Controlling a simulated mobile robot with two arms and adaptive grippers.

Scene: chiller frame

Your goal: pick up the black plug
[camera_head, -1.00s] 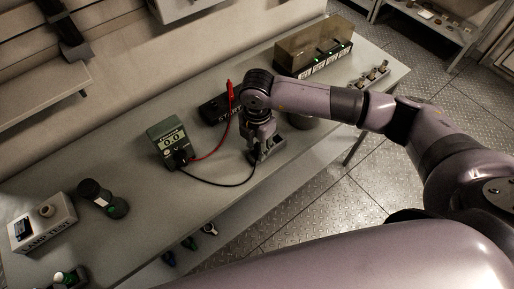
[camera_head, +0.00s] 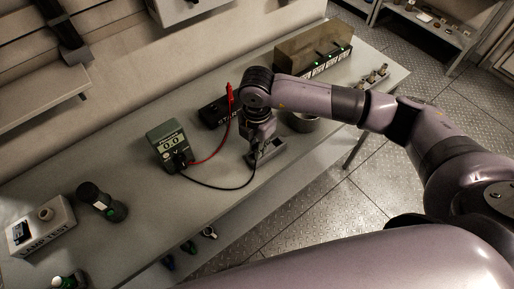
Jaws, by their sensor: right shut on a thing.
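My right gripper (camera_head: 258,143) points down over a small grey holder (camera_head: 277,150) near the front edge of the bench. It is shut on a dark piece at the end of the black lead, which I take to be the black plug (camera_head: 256,156). The gripper hides much of the plug, and I cannot tell whether it is clear of the holder. The black lead (camera_head: 215,187) runs in a slack curve to the green multimeter (camera_head: 168,146). My left gripper is not in view.
A red probe (camera_head: 230,97) on a red lead stands by the black START box (camera_head: 212,113). A round grey container (camera_head: 301,122) is right of the gripper. A charger-like rack (camera_head: 318,60) stands behind. A dark cylinder (camera_head: 101,201) and LAMP TEST box (camera_head: 40,226) are at left.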

